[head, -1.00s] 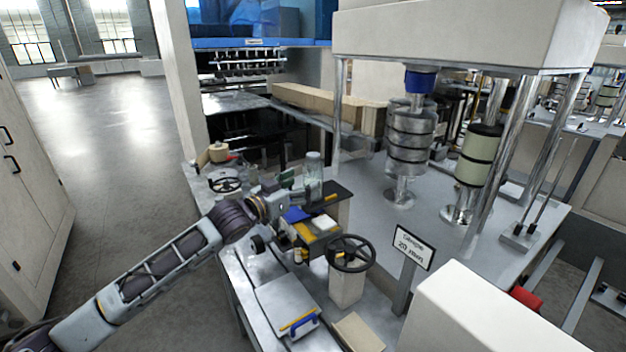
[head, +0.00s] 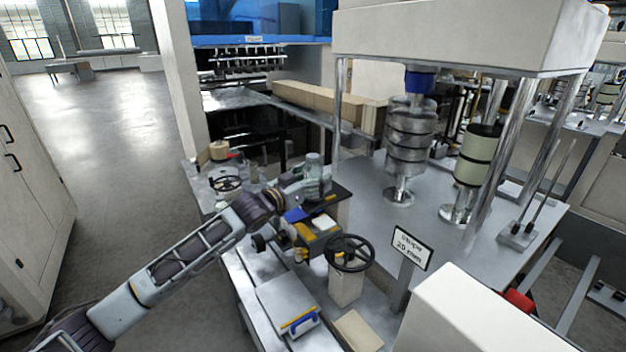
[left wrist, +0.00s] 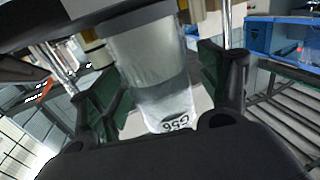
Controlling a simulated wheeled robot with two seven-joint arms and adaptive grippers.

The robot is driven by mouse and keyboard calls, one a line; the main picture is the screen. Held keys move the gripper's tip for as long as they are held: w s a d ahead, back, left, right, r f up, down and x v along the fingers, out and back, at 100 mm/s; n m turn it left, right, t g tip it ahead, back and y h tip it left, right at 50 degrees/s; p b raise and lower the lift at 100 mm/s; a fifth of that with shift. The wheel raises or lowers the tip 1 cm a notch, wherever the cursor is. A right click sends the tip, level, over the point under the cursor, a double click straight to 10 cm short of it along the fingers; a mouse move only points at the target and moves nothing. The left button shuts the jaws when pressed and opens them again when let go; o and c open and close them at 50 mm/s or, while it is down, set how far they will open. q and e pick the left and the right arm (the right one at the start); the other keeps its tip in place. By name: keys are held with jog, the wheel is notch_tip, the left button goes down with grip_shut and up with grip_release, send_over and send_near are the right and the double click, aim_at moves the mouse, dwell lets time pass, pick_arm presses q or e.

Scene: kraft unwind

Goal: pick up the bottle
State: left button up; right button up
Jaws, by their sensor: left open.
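The bottle (head: 313,170) is a clear, greyish cylinder with a grey cap, standing on the bench near the dark platform in the head view. In the left wrist view the bottle (left wrist: 155,75) shows large, with "G56" printed on it. My left gripper (head: 308,186) is at the bottle and hides its lower part in the head view. In the wrist view its green-padded fingers (left wrist: 160,95) are open, one on each side of the bottle. A gap shows on the right side; whether the left finger touches is unclear. My right gripper is not in view.
A black platform (head: 333,200) and a black handwheel (head: 349,253) stand close to the right of my left gripper. Another handwheel (head: 226,183) is behind it. A sign (head: 409,247) and a large white box (head: 480,315) are at the front right.

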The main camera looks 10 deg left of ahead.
aim_at(313, 155)
pick_arm(q)
jog(key=c, duration=1.5)
jog(key=shift+o, duration=0.2)
jog(key=shift+r, duration=0.15)
jog(key=shift+r+b, duration=0.55)
jog(key=shift+r, duration=4.35)
jog(key=shift+s, duration=0.1)
